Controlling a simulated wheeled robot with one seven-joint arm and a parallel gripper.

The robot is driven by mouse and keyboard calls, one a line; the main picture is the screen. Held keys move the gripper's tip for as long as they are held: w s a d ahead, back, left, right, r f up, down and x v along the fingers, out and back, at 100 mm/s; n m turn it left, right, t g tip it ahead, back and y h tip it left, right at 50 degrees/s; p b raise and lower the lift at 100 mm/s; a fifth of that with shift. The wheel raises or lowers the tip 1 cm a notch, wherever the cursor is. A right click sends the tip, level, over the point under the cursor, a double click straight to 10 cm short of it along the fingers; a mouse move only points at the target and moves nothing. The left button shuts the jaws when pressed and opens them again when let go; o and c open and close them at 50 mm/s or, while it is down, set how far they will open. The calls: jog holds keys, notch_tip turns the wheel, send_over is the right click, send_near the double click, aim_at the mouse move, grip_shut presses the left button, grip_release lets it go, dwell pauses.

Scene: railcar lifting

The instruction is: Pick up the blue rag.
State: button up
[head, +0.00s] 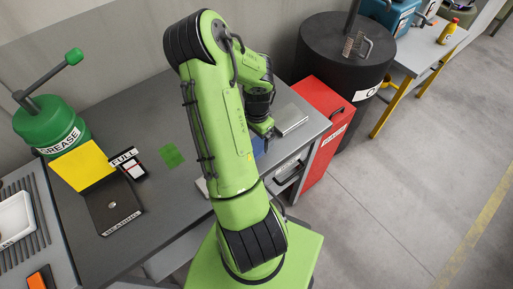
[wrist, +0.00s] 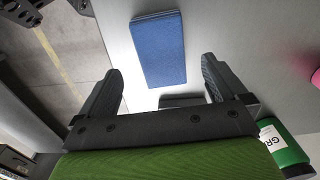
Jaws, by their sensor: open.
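The blue rag (wrist: 159,45) lies flat as a folded rectangle on the grey bench top in the wrist view. In the head view only a small piece of the blue rag (head: 259,146) shows beside my arm. My gripper (wrist: 160,68) is open and empty in the wrist view. Its two dark fingers stand wide apart, with the rag's near end between them in the picture. I cannot tell how high they are above the rag. In the head view my arm hides most of the gripper.
A green patch (head: 171,156), a yellow panel (head: 82,166) and a green grease can (head: 50,122) are on the bench left of my arm. A metallic plate (head: 291,119) lies near the bench's right end. A red cabinet (head: 323,112) and dark drum (head: 347,55) stand beyond.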

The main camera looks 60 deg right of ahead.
aim_at(256, 145)
notch_tip(256, 145, down, 4)
jog(key=shift+w+d+f, duration=0.1)
jog(key=shift+w+f, duration=0.05)
jog(key=shift+c, duration=0.7)
jog(key=c, duration=1)
notch_tip(256, 145, up, 10)
jog(key=shift+p, duration=0.4)
